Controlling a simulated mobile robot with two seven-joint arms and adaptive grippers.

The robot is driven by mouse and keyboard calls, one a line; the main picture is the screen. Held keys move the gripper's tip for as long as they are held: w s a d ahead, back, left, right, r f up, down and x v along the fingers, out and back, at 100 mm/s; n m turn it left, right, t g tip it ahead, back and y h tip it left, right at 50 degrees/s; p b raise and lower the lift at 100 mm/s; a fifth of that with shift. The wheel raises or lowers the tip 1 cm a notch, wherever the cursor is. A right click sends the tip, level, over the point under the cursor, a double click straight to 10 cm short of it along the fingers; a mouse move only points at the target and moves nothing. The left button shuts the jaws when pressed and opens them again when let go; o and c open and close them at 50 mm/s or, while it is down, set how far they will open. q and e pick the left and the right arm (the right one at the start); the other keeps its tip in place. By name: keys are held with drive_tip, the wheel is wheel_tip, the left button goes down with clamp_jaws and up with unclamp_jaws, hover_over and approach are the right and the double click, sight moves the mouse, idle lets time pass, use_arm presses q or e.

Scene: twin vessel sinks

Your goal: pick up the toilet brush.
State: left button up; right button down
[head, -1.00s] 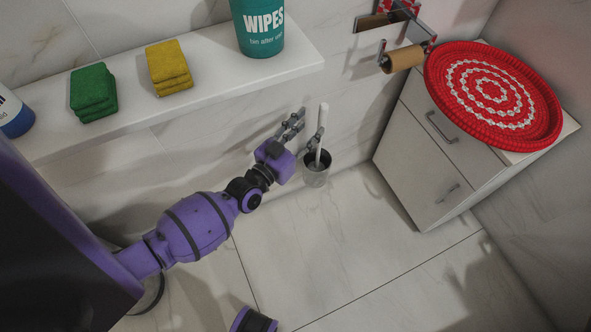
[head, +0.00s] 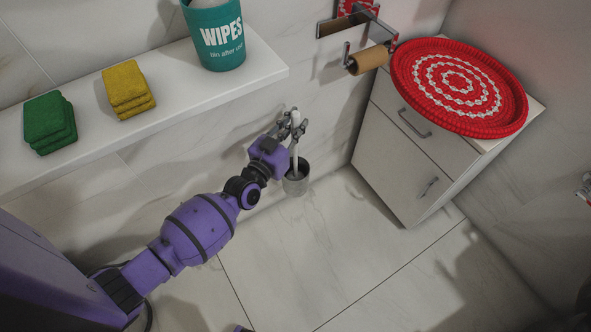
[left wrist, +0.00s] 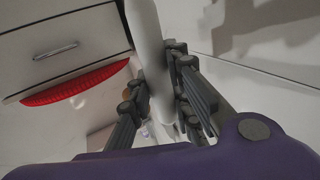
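A white cabinet (head: 400,160) with a red round woven mat (head: 460,85) stands right of the brush. A toilet roll holder (head: 370,57) is on the wall. A shelf (head: 180,105) above my left arm holds sponges and a wipes tub (head: 217,40). The floor in front is clear.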

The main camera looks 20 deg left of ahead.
use_arm(q)
clamp_jaws()
drive_tip(key=shift+r, duration=0.15)
